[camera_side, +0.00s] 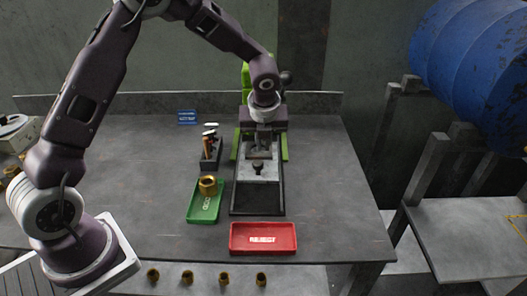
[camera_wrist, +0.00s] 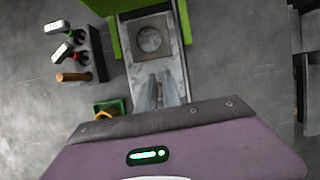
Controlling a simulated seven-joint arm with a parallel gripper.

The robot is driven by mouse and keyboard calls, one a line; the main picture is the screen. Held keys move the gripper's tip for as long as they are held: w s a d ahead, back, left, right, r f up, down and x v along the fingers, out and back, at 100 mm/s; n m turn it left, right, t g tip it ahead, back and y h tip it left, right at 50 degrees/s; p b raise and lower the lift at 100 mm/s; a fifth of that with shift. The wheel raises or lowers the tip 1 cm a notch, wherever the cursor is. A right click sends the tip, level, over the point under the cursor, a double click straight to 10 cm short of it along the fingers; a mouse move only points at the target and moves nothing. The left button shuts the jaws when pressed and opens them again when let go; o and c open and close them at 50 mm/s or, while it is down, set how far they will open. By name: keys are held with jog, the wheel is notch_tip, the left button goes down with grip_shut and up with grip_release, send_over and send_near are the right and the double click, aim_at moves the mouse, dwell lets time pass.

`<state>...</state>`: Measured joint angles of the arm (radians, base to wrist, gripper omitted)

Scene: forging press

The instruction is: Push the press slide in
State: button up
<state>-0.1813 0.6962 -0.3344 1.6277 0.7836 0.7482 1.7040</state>
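The press slide (camera_side: 270,173) is a light grey plate lying between dark rails, with a small dark knob (camera_side: 258,168) on top. Its far end reaches toward the green press (camera_side: 247,80), largely hidden behind my arm. In the wrist view the slide (camera_wrist: 171,54) carries a round grey disc recess (camera_wrist: 150,39) between green sides. My gripper (camera_side: 262,149) points down over the slide, just beyond the knob in the side view. Its fingers (camera_wrist: 158,82) look closed together with nothing between them. Whether they touch the slide I cannot tell.
A green tray (camera_side: 194,214) holding a brass nut (camera_side: 208,185) and a red REJECT tray (camera_side: 236,246) stand near the front. A dark tool rack (camera_side: 211,163) with hammers is left of the slide. The tabletop right of the slide is clear.

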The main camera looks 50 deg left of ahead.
aim_at(258, 163)
jog(key=o, duration=0.7)
jog(key=s+d+r+n, duration=0.1)
jog(key=s+d+n+g, duration=0.1)
jog(key=n, duration=0.1)
jog(key=shift+s+d+r+n+y, duration=0.3)
jog(key=shift+s+d+r+y, duration=0.1)
jog(key=shift+n, duration=0.3)
jog(key=x, duration=0.7)
jog(key=shift+s, duration=0.2)
grip_shut()
jog(key=shift+r, duration=0.1)
